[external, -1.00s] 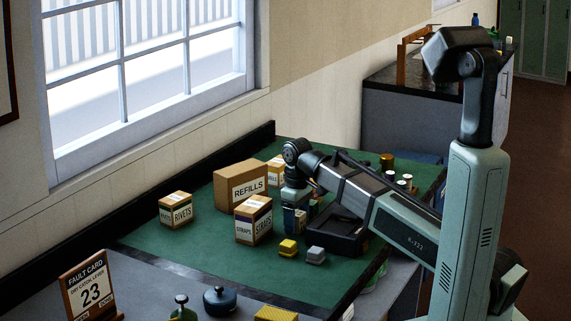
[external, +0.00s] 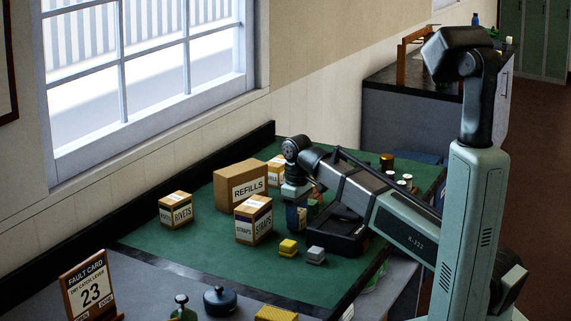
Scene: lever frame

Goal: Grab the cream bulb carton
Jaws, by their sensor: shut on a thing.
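My gripper (external: 298,217) points down over the green mat, just right of the STRAPS carton and at the left edge of the black tray. It is shut on a small carton (external: 313,209), which is mostly hidden by the gripper; only a slim tan and greenish part shows. I cannot read a label on it, so I cannot tell from its print whether it is the cream bulb carton. Whether its underside touches the mat is hidden too.
The STRAPS carton (external: 254,220), REFILLS box (external: 240,187) and RIVETS carton (external: 176,209) stand left of my gripper. A black tray (external: 338,236) is close on the right. Yellow (external: 288,248) and grey (external: 316,255) blocks lie in front. The mat's front left is clear.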

